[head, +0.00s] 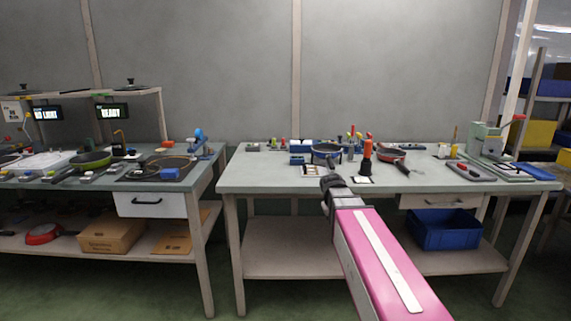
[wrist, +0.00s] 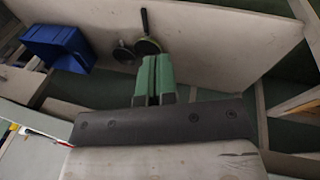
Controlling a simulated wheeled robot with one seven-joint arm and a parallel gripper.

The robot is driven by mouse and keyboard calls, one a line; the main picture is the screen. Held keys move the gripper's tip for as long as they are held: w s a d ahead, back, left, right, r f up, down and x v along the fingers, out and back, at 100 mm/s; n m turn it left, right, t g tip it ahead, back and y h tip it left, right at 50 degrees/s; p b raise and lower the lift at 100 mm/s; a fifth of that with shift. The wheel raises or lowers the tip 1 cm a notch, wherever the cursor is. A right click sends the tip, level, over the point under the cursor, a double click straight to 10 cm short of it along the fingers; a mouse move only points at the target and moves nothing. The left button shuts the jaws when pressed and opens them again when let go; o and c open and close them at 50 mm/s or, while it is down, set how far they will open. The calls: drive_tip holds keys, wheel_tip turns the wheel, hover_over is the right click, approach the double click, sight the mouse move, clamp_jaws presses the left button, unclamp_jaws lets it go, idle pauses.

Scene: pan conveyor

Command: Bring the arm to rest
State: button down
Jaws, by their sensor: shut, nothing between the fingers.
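My arm reaches forward from the bottom right of the head view, with a pink and white link. My gripper (head: 327,181) is at its end, at the front edge of the right-hand table (head: 270,180), below a dark pan (head: 326,149) on that table. In the wrist view the green fingers of my gripper (wrist: 153,58) are together with nothing between them. Beyond them, two pans (wrist: 149,46) show against a pale board. In the head view the fingers are too small and dark to make out clearly.
A blue bin (head: 443,230) stands on the right-hand table's lower shelf; a blue bin also shows in the wrist view (wrist: 58,46). Tools and pans crowd the tabletop's back. The left-hand table (head: 90,182) holds more pans, with a cardboard box (head: 112,236) below. A floor gap separates the tables.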

drive_tip(key=s+a+f+m+g+y, duration=0.1)
drive_tip(key=s+f+m+y, duration=0.1)
drive_tip(key=s+f, duration=1.2)
wheel_tip(320, 180, down, 2)
drive_tip(key=shift+f+g+y, duration=0.2)
drive_tip(key=shift+g+y, duration=0.2)
drive_tip(key=shift+s+a, duration=0.1)
